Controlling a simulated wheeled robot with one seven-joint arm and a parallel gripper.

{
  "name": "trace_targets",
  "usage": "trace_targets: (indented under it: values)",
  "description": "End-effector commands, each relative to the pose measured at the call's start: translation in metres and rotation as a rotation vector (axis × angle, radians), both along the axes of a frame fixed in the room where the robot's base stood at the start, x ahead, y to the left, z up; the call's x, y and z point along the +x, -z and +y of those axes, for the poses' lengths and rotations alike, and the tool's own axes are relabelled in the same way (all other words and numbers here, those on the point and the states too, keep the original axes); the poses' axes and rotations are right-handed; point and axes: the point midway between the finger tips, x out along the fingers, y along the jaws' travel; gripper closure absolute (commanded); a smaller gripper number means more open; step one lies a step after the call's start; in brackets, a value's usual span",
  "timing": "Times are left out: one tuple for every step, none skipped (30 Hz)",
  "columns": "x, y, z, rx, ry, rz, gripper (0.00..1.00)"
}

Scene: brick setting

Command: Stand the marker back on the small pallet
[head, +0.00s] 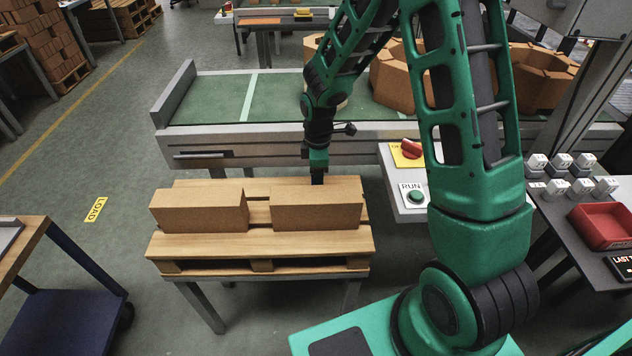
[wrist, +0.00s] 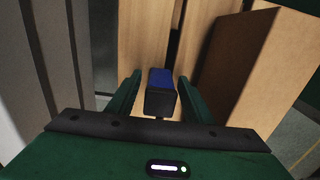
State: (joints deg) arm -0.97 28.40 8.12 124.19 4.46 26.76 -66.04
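The marker (wrist: 160,82), blue with a black end, lies between the two fingers of my gripper (wrist: 160,76) in the wrist view. Bare wood shows between it and the left finger; the right finger is very close to it. My gripper looks open around it. In the head view my gripper (head: 318,168) points down at the rear of the small pallet (head: 255,245), behind the right brick. The marker's lower end and whether it touches the pallet are hidden.
Two tan bricks, left (head: 199,211) and right (head: 316,210), lie on the pallet. A green-topped conveyor (head: 205,97) runs behind it. A control box (head: 412,195) stands close on the right. A red tray (head: 603,227) is on the dark side table.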

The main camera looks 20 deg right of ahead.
Motion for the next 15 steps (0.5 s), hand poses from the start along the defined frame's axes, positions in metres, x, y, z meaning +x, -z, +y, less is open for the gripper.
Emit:
trace_targets:
  values:
    - [0.0,-0.001,0.0,0.0,0.0,0.0,0.53]
    - [0.0,-0.001,0.0,0.0,0.0,-0.001,0.53]
    - [0.0,-0.003,0.0,0.0,0.0,-0.001,0.53]
    - [0.0,-0.005,0.0,0.0,0.0,-0.001,0.53]
    - [0.001,-0.008,0.0,0.0,0.0,-0.002,0.53]
    - [0.001,-0.012,0.0,0.0,0.0,-0.002,0.53]
    - [0.001,-0.016,0.0,0.0,0.0,-0.003,0.53]
    - [0.001,-0.021,0.0,0.0,0.0,-0.003,0.53]
    - [0.001,-0.028,0.0,0.0,0.0,-0.004,0.53]
    - [0.001,-0.033,0.0,0.001,0.0,-0.004,0.53]
    - [0.001,-0.039,0.0,0.001,0.0,-0.004,0.53]
    - [0.001,-0.048,0.0,0.0,0.0,-0.005,0.53]
    - [0.001,-0.054,0.0,0.001,0.0,-0.004,0.53]
    - [0.001,-0.061,0.0,0.001,0.0,-0.007,0.53]
    - [0.001,-0.069,0.0,0.001,0.0,-0.004,0.53]
